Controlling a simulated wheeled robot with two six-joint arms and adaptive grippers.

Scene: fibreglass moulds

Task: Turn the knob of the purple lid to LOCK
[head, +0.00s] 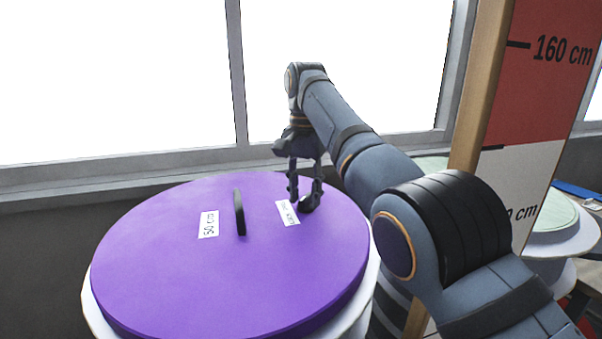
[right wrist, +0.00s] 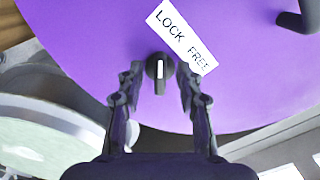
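The purple lid (head: 150,255) lies flat on a large white round container. Its small black knob (right wrist: 153,66) has a white line that runs upright in the right wrist view. A white label (right wrist: 182,37) reading LOCK and FREE sits beside the knob, tilted. I cannot tell which word the knob points at. My right gripper (right wrist: 158,82) points down at the lid with one finger on each side of the knob. The fingers are open, with gaps to the knob. In the head view the gripper (head: 304,190) partly hides the knob (head: 309,204). My left gripper is not in view.
A black upright handle (head: 239,212) and a 50 cm label (head: 208,224) are on the lid. A height board (head: 540,120) with a wooden edge stands at the right. A pale green-topped container (head: 550,216) is behind it. Windows line the back.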

